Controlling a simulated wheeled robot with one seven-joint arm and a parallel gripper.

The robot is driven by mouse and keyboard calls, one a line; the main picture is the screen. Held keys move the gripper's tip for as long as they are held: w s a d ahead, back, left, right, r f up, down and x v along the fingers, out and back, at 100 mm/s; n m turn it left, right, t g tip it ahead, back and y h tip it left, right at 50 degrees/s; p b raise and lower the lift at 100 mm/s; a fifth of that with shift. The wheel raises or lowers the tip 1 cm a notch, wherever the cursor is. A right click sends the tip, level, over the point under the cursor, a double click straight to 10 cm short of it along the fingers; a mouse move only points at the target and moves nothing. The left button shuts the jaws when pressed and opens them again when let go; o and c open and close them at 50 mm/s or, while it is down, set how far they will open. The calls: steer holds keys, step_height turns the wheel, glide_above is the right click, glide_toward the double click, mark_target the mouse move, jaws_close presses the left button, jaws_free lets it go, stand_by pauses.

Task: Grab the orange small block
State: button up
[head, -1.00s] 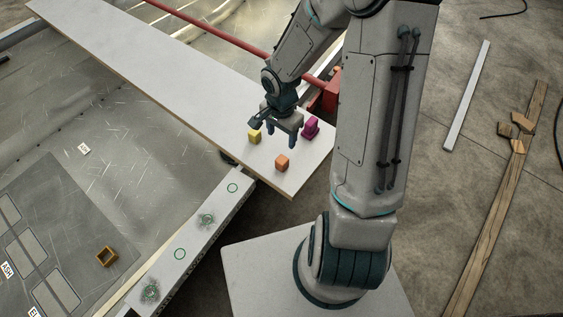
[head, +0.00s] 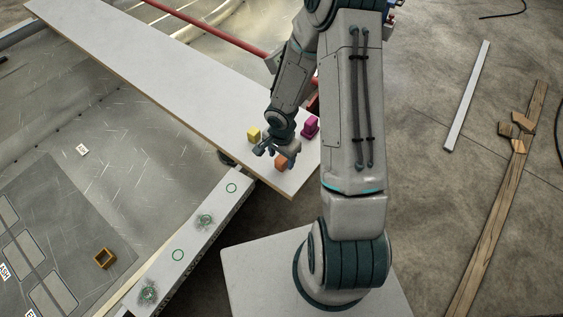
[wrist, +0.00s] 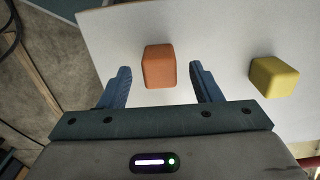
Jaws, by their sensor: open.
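The orange small block (head: 281,163) sits on the white board near its front end. In the wrist view the orange block (wrist: 159,67) lies between the lines of my two fingers, just beyond the fingertips. My gripper (head: 279,158) is open and empty, close above the orange block and partly covering it in the head view. Its two blue fingers show apart in the wrist view (wrist: 160,82), one on each side of the block.
A yellow block (head: 254,135) stands on the board beside the gripper; it also shows at right in the wrist view (wrist: 273,77). A magenta block (head: 310,126) stands near the board's right edge. The white board (head: 170,70) is clear toward the upper left.

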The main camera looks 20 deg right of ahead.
steer(key=shift+f, duration=0.85)
steer(key=shift+c, duration=0.4)
steer(key=c, duration=1)
steer(key=shift+r, duration=0.1)
